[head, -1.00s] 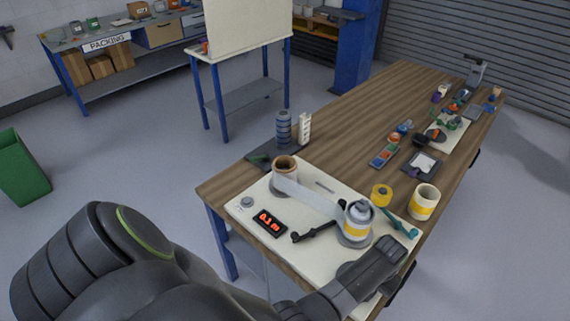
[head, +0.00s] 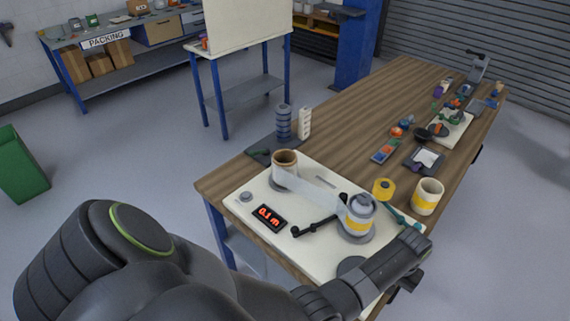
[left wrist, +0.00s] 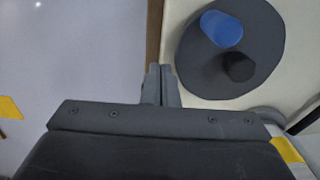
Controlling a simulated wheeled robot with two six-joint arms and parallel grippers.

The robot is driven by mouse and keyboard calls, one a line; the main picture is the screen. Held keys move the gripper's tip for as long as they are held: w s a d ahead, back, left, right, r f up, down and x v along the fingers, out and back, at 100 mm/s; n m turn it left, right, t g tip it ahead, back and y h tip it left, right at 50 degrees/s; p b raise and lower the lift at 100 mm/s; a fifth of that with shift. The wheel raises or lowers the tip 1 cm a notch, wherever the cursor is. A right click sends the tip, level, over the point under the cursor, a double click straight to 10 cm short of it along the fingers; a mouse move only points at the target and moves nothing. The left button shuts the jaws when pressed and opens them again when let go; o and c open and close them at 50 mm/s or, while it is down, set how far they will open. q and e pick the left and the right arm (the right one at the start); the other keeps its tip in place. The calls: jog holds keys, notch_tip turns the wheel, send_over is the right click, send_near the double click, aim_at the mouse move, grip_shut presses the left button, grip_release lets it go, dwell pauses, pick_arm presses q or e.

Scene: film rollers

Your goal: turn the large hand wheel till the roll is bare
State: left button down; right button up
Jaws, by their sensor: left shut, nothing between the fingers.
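The large hand wheel (left wrist: 205,70) is a dark disc with a blue knob (left wrist: 221,29) and a black hub, in the left wrist view. In the head view the wheel (head: 352,266) lies at the board's front, partly hidden by my left arm. My left gripper (left wrist: 160,80) is shut and empty, beside the wheel and apart from the knob. In the head view its fingers cannot be made out. A brown-cored roll (head: 285,160) stands at the board's far side; a pale film strip (head: 315,190) runs from it to a grey roller (head: 360,212) with a yellow band.
A red-lit display (head: 269,217), seemingly reading 0.1 m, and a black crank (head: 312,227) are on the cream board (head: 240,204). A yellow tape roll (head: 383,189) and a yellow-banded white roll (head: 427,196) stand behind. The wooden table's (head: 370,115) middle is mostly clear.

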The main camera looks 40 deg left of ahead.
pick_arm(q)
jog(key=shift+w+d+b, duration=0.4)
jog(key=shift+w+b, duration=0.25)
jog(key=shift+b, duration=0.05)
jog(key=shift+w+d, duration=0.2)
jog(key=shift+w, duration=0.05)
jog(key=shift+r, duration=0.1)
jog(key=c, duration=2.2)
grip_release()
jog(key=c, duration=1.7)
grip_release()
jog(key=shift+s, duration=0.1)
jog(key=o, duration=1.3)
